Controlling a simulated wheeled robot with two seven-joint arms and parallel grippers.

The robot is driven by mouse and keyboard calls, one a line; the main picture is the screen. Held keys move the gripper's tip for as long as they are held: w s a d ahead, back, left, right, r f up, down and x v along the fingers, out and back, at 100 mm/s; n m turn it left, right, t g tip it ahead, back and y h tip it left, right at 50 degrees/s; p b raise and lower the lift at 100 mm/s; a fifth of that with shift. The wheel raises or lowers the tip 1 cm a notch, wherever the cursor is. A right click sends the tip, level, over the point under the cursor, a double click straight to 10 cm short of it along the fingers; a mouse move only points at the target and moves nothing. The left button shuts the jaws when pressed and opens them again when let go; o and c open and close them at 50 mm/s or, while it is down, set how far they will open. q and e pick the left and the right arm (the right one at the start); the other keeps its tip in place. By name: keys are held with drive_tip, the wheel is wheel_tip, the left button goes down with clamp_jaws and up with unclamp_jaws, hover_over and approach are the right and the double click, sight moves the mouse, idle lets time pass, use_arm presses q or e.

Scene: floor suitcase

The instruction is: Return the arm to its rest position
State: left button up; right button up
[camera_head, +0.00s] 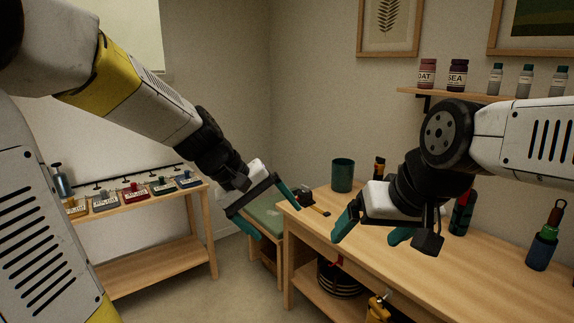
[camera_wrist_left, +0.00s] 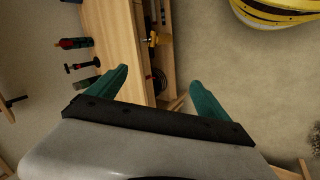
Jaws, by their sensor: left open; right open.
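My left gripper (camera_head: 268,214) hangs in mid-air near the middle of the head view, in front of the left end of the workbench. Its two teal fingers are apart with nothing between them. In the left wrist view the same left gripper (camera_wrist_left: 160,95) shows its spread fingers, with floor and bench behind them. My right gripper (camera_head: 372,232) is over the workbench in the head view. Its teal fingers are apart, and I see nothing held. Neither gripper visibly touches an object.
The wooden workbench (camera_head: 480,268) carries a green cup (camera_head: 342,175), a tape measure and several bottles. A low shelf (camera_head: 160,262) with small boxes stands at the left wall. A wall shelf (camera_head: 440,95) holds jars. Floor between the benches is clear.

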use_arm(q)
drive_tip(key=s+a+r+m+t+y, duration=0.3)
drive_tip(key=s+a+y, duration=0.1)
drive_tip(key=s+a, duration=0.7)
drive_tip(key=shift+s+r+m, duration=0.4)
drive_tip(key=shift+s, duration=0.15)
idle(5.2)
